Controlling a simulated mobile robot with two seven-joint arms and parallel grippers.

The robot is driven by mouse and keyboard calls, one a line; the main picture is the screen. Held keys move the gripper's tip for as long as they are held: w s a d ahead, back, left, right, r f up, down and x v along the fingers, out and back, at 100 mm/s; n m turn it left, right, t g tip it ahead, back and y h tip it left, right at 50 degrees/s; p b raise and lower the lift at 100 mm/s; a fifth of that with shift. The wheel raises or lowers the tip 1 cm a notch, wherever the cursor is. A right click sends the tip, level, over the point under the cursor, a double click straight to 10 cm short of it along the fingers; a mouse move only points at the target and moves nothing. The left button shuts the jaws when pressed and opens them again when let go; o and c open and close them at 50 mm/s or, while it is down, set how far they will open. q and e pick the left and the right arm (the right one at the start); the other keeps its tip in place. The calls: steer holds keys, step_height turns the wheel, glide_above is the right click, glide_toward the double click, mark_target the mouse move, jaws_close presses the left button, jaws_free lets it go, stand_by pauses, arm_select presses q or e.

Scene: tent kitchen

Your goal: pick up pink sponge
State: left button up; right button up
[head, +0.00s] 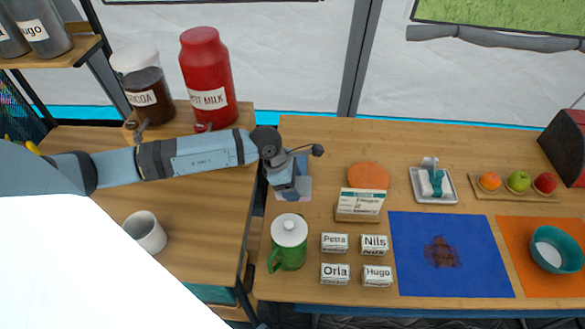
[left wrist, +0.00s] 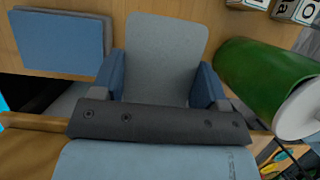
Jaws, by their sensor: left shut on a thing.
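A flat pale sponge (head: 305,188) lies at the left end of the wooden counter; it looks greyish rather than clearly pink. It also shows in the left wrist view (left wrist: 165,45), between the two blue fingers. My left gripper (head: 286,192) points down over it and is shut on its sides. In the left wrist view my left gripper (left wrist: 164,85) has one finger at each side of the sponge. The gripper hides part of it in the head view. I cannot tell whether it is clear of the counter. My right gripper is not in view.
A blue sponge (left wrist: 60,42) lies beside it. A green lidded mug (head: 289,247) stands close in front. A cardboard box (head: 360,204), name blocks (head: 334,242) and an orange disc (head: 368,176) are to the right. A red jar (head: 207,80) stands behind my left arm.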

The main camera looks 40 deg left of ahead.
arm_select(q)
step_height(320, 180, up, 12)
stand_by(0.3)
